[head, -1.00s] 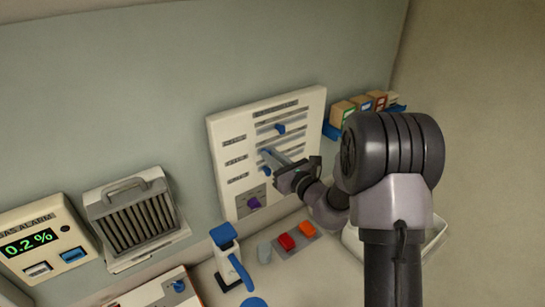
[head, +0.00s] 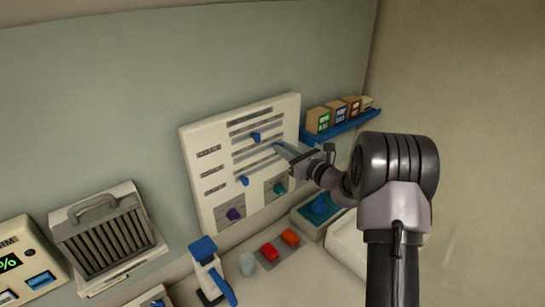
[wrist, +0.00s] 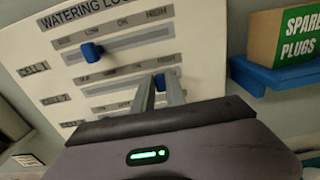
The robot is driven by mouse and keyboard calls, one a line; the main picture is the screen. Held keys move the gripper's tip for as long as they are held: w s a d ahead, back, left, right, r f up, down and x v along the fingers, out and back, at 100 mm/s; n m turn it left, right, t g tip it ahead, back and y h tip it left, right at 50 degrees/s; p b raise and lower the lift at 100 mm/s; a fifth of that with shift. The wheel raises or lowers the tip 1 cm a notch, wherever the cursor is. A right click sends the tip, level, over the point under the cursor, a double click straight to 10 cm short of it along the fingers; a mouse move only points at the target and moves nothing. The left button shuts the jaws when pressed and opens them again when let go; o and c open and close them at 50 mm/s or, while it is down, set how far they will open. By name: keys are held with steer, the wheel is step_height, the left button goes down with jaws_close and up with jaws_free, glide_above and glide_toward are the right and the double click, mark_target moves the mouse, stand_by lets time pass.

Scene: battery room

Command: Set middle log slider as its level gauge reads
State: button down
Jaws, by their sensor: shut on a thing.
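The watering log panel (head: 206,181) stands upright against the wall, with stacked slider rows. Its top slider knob (head: 255,137) and lower slider knob (head: 243,180) are blue and free. My gripper (head: 278,147) reaches in from the right and is shut on the middle slider's knob, near the right end of that row. In the wrist view, the blue middle knob (wrist: 159,82) shows between my fingertips, close to the row's HIGH label. The top knob (wrist: 92,52) sits further left, around LOW. I cannot make out a level gauge for the middle cell.
A blue shelf (head: 345,125) with small boxes is right of the panel, close to my gripper. Purple (head: 234,214) and teal (head: 280,187) knobs sit low on the panel. Below are red (head: 268,251) and orange (head: 290,237) buttons. A ribbed grey unit (head: 105,235) stands left.

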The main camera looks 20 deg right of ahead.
steer(key=shift+w+d, duration=0.35)
steer(key=shift+d, duration=0.5)
steer(key=shift+r, duration=0.1)
steer(key=c, duration=1.5)
jaws_free()
steer(key=shift+d, duration=0.1)
steer(key=shift+o, duration=0.7)
steer(key=shift+d, duration=0.1)
steer(key=b+v, duration=0.2)
steer(key=v, duration=1.5)
